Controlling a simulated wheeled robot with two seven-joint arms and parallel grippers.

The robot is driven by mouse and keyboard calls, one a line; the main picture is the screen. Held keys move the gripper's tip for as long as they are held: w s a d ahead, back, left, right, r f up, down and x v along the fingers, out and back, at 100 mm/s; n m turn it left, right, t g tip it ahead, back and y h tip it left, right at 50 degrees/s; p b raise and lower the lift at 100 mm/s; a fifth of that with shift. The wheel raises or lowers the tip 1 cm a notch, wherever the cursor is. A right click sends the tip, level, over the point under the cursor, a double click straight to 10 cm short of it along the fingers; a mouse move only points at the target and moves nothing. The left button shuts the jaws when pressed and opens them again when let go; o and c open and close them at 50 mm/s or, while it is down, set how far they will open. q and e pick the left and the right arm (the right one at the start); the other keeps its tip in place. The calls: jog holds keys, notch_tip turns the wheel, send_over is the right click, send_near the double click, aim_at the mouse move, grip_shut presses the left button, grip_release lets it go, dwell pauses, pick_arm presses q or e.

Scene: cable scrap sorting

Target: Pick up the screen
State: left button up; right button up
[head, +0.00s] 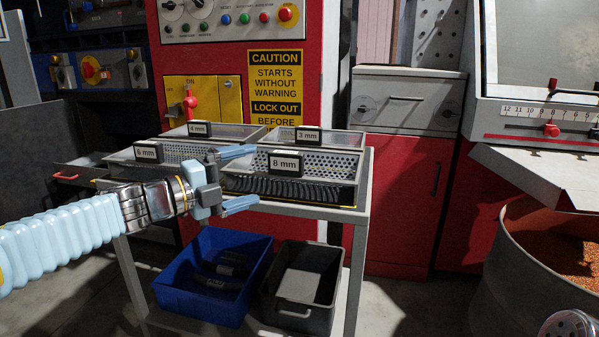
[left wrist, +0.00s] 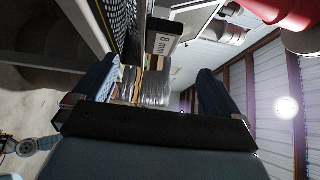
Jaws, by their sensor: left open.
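Several sieve screens with perforated metal walls stand in tray frames on a table. The front right one is the 8 mm screen (head: 325,163), with black ribbed material along its front. Beside it are the 6 mm screen (head: 185,150), the 4 mm screen (head: 235,131) and the 3 mm screen (head: 340,139). My left gripper (head: 251,178) is open and empty, at the front left of the 8 mm screen. In the left wrist view, the 8 mm label (left wrist: 162,45) and the perforated wall show beyond the open fingers (left wrist: 155,88).
A blue bin (head: 205,305) with dark pieces and a grey bin (head: 305,312) stand on the lower shelf. The table's edge (head: 360,215) runs below the screens. A drum of orange granules (head: 520,275) stands at right. Red machine panels stand behind.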

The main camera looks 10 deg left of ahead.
aim_at(283, 167)
pick_arm(q)
jog(key=x, duration=0.8)
jog(key=shift+w+d+f, duration=0.1)
jog(key=shift+w+f, duration=0.2)
jog(key=shift+w, duration=0.2)
jog(key=shift+c, duration=0.3)
jog(key=shift+r, duration=0.1)
grip_shut()
